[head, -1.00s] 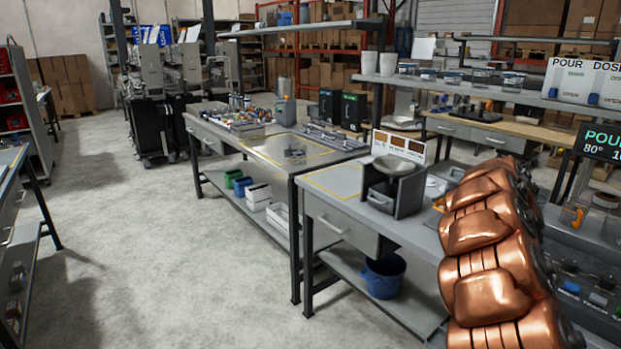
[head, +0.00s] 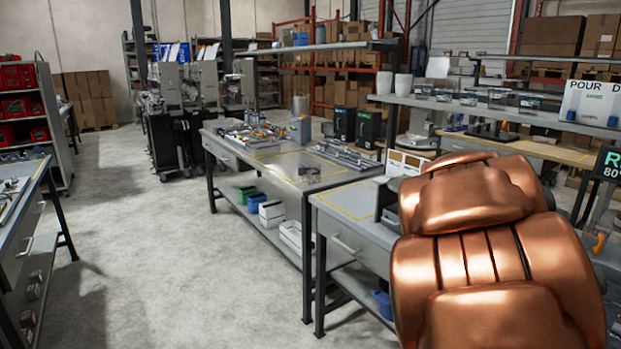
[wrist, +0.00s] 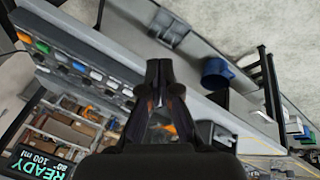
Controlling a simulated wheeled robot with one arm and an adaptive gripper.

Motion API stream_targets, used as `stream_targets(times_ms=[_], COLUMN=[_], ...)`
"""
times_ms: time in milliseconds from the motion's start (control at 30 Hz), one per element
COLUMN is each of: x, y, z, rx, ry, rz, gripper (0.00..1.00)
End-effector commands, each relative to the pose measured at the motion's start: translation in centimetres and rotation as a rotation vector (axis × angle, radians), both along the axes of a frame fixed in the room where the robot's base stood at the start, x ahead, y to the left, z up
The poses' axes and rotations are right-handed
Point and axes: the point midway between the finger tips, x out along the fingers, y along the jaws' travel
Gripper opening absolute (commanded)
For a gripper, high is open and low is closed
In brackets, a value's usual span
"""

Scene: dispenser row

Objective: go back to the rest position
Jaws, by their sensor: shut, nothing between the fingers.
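My gripper (wrist: 159,82) shows in the wrist view with its two dark fingers together, shut and empty. In the head view my copper-coloured arm fills the lower right and the gripper itself is out of sight. The arm hides most of the dispenser station on the near bench (head: 345,235). A display sign (wrist: 42,150) reading "READY 80° 100 ml" stands at the lower left of the wrist view, and part of it shows at the right edge of the head view.
A workbench (head: 275,185) with parts stands beyond the near bench, with bins on its lower shelf. A blue bucket (wrist: 217,73) shows in the wrist view. Another bench (head: 22,190) and a shelf with red bins (head: 22,105) stand left. The floor (head: 165,260) between is clear.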

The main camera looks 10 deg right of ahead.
Motion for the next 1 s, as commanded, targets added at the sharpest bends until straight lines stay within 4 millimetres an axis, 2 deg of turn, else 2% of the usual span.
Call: stream_targets(times_ms=[33, 200, 367, 500, 600, 733, 833, 1000], x=[-0.7, -3.9, -7.7, -11.7, -14.5, -17.2, -18.3, -18.7], y=[2.2, 9.1, 15.2, 19.9, 22.4, 24.3, 25.0, 25.2], z=[-0.3, -2.1, -3.8, -5.4, -6.3, -7.1, -7.4, -7.5], rx=[0.031, 0.149, 0.251, 0.332, 0.375, 0.409, 0.421, 0.425], ry=[0.007, 0.054, 0.116, 0.187, 0.237, 0.288, 0.308, 0.316], rz=[0.031, 0.137, 0.26, 0.38, 0.461, 0.536, 0.568, 0.579], gripper=[0.0, 0.0, 0.0, 0.0, 0.0, 0.0, 0.0, 0.0])
